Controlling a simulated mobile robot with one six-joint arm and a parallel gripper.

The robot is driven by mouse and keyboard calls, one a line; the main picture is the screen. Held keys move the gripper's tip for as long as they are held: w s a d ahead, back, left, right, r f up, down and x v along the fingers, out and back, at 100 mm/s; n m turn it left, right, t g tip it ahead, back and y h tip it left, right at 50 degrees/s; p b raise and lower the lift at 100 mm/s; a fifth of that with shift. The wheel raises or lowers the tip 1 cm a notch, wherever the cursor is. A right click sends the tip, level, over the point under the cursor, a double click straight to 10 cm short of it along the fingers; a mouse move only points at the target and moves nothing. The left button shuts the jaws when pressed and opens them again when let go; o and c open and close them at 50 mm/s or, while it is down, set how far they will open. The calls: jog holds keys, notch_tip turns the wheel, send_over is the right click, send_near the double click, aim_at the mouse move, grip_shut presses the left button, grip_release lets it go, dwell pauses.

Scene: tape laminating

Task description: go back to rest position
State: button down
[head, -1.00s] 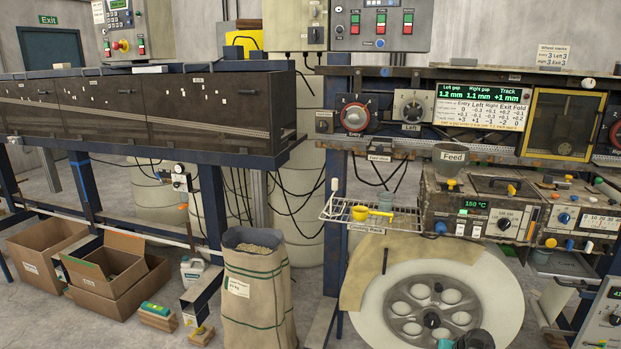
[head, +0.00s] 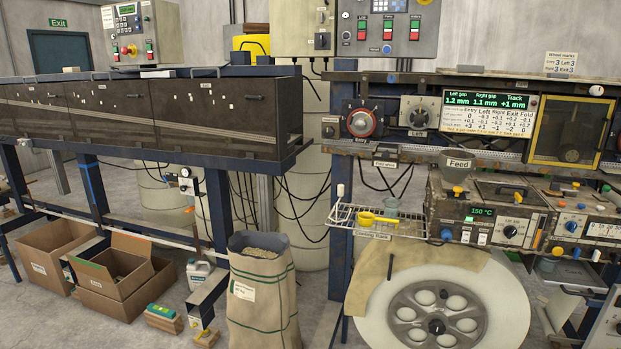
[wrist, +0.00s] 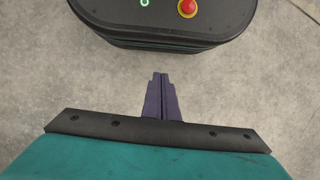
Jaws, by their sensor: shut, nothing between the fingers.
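My gripper (wrist: 160,77) shows in the wrist view, its two dark purple fingers pressed together with nothing between them. It points at my own dark rounded base, which has a red stop button and a green-lit power ring. Bare concrete floor (wrist: 60,60) lies around it. My gripper is not in the head view.
In the head view the laminating bench (head: 480,160) stands at right, with a large reel (head: 400,310) below. A long dark oven (head: 210,110) is at left. A sack of pellets (head: 262,300), cardboard boxes (head: 120,285) and a white jug (head: 198,273) stand on the floor.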

jog(key=s+a+g, duration=0.1)
jog(key=s, duration=0.6)
jog(key=shift+s+a+f+n+g+h, duration=0.2)
jog(key=shift+s+n+g+h, duration=0.1)
jog(key=shift+h, duration=0.1)
dwell(0.6)
